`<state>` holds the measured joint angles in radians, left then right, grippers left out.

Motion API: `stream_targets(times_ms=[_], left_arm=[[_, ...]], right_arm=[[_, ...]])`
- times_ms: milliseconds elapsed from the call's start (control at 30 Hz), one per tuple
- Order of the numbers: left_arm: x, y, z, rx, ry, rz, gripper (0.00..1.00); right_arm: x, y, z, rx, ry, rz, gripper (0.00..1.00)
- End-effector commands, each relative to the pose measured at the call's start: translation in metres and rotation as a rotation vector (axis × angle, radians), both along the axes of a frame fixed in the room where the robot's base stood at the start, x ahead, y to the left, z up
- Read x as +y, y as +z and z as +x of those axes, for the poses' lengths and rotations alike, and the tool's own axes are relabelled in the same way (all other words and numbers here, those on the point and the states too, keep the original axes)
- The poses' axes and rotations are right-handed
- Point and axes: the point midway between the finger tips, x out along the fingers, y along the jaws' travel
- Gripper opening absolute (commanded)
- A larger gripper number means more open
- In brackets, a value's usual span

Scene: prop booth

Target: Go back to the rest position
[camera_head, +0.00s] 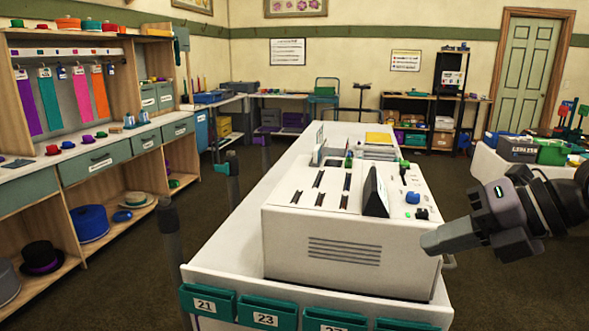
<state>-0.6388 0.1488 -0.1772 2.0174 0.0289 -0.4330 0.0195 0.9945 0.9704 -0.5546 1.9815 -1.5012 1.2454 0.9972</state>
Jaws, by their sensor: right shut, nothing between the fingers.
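My right gripper (432,243) comes in from the right edge, with its fingers pointing left. It is shut and empty. In the picture its tip overlaps the right front edge of a large white machine (340,250); I cannot tell how near it is. The machine stands on a long white table (230,275) and has slots, a dark wedge-shaped part and a blue knob on top. My left gripper is not in view.
Teal numbered bins (265,311) hang on the table's front edge. A shelf unit (95,160) with hats and ribbons stands at left. Another table (490,165) with boxes stands at right. Dark posts (170,235) rise left of the white table. Carpet (500,285) below the gripper is clear.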

Motion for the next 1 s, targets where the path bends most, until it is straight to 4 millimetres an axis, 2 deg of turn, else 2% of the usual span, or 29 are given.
stream_targets(times_ms=[33,100,200,300,433,567,667,767,867,900,967,1000], left_arm=[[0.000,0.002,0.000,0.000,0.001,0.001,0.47],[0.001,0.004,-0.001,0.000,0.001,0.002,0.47],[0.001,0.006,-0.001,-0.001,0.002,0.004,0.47],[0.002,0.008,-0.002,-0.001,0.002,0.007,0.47],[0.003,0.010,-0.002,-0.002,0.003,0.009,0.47],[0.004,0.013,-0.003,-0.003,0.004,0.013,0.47],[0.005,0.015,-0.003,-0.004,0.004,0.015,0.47],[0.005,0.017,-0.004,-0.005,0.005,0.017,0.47],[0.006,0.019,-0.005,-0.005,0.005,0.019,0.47],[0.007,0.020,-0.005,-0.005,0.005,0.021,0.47],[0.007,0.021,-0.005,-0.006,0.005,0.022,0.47],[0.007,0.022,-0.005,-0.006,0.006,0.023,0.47]], right_arm=[[0.019,-0.008,-0.006,0.031,0.056,0.085,0.00],[0.042,-0.013,-0.014,0.061,0.120,0.214,0.00],[0.068,-0.017,-0.023,0.107,0.178,0.418,0.00],[0.085,-0.017,-0.029,0.152,0.187,0.629,0.00],[0.093,-0.020,-0.028,0.215,0.126,0.900,0.00],[0.087,-0.032,-0.019,0.282,-0.016,1.147,0.00],[0.075,-0.053,-0.010,0.342,-0.175,1.313,0.00],[0.060,-0.084,-0.004,0.409,-0.371,1.446,0.00],[0.042,-0.127,-0.004,0.483,-0.597,1.542,0.00],[0.035,-0.146,-0.006,0.517,-0.695,1.570,0.00],[0.025,-0.178,-0.014,0.573,-0.846,1.598,0.00],[0.018,-0.200,-0.022,0.610,-0.951,1.607,0.00]])
